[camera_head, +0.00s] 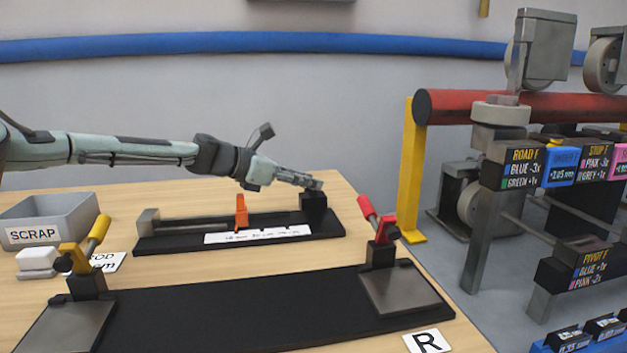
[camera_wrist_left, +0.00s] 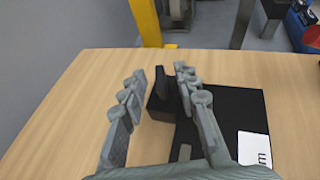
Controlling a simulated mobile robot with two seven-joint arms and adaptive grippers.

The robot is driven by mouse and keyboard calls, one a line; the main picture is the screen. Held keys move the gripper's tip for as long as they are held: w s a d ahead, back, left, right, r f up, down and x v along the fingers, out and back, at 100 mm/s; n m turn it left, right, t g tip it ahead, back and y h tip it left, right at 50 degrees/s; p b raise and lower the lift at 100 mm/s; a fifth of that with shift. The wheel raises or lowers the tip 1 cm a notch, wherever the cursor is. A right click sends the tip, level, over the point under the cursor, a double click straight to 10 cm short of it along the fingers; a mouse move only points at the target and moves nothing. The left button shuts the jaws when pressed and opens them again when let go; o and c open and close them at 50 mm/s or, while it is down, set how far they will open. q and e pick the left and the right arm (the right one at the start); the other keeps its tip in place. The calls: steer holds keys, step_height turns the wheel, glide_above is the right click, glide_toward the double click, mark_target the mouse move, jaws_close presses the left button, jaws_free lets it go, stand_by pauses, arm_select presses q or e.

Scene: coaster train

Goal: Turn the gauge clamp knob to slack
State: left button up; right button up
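The gauge has a black base (camera_head: 160,243) with a white scale strip (camera_head: 258,236) and an upright orange slider (camera_head: 241,213). A black block (camera_head: 313,202) stands at its right end. In the left wrist view, a dark upright tab (camera_wrist_left: 169,88), which looks like the clamp knob, rises from that block. My left gripper (camera_head: 316,185) is at the top of the block. In the left wrist view its fingers (camera_wrist_left: 161,74) are apart, one on each side of the tab; I cannot tell whether they touch it. My right gripper is out of view.
A black fixture (camera_head: 250,308) with yellow (camera_head: 98,235) and red (camera_head: 367,208) handled clamps lies in front. A grey SCRAP bin (camera_head: 62,213) stands at the left. A yellow post (camera_head: 411,170) and red pipe rack (camera_head: 500,106) are beyond the table's right edge.

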arm_select(q)
steer(key=shift+x, duration=1)
steer(key=shift+c, duration=0.5)
jaws_close()
